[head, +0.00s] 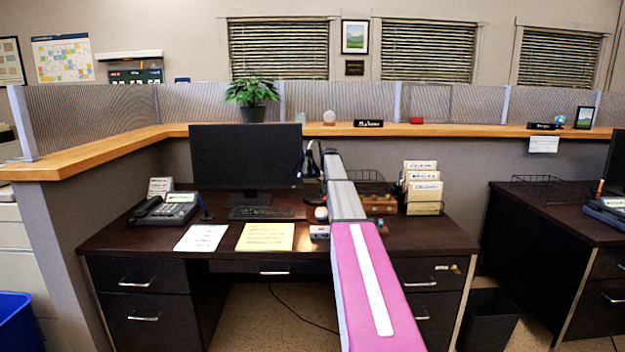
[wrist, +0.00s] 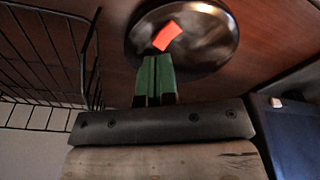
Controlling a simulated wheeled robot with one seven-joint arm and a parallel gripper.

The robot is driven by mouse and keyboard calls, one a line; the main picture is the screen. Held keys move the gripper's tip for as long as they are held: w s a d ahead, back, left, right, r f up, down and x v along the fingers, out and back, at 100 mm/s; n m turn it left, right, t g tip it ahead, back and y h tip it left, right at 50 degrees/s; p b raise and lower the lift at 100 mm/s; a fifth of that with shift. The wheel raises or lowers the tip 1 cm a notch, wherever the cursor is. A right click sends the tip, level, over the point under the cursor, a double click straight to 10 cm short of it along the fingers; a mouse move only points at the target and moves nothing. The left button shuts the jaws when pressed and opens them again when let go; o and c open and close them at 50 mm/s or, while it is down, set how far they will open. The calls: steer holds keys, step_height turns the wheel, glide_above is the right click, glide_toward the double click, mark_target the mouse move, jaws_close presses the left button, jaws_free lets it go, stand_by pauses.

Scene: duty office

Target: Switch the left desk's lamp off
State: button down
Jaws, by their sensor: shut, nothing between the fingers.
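The left desk (head: 130,236) has a dark lamp (head: 313,158) with a curved neck, partly hidden behind my arm in the head view. In the wrist view the lamp's round, glossy dark base (wrist: 205,62) lies on the brown desk top. A red-orange switch (wrist: 167,36) sits on this base. My gripper (wrist: 157,58) is shut and empty, its green fingertips just short of the switch in the picture. I cannot tell whether they touch the base. The head view does not clearly show the fingertips or whether the lamp is lit.
A black wire basket (wrist: 55,60) stands close to the left of my gripper in the wrist view. A dark blue thing (wrist: 290,135) is at the right there. The desk also holds a monitor (head: 245,155), a phone (head: 165,208), papers (head: 265,237) and a file holder (head: 423,190).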

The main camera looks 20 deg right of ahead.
steer(key=shift+f, duration=1.3)
stand_by(0.7)
steer(key=shift+r, duration=0.1)
steer(key=shift+r, duration=3.4)
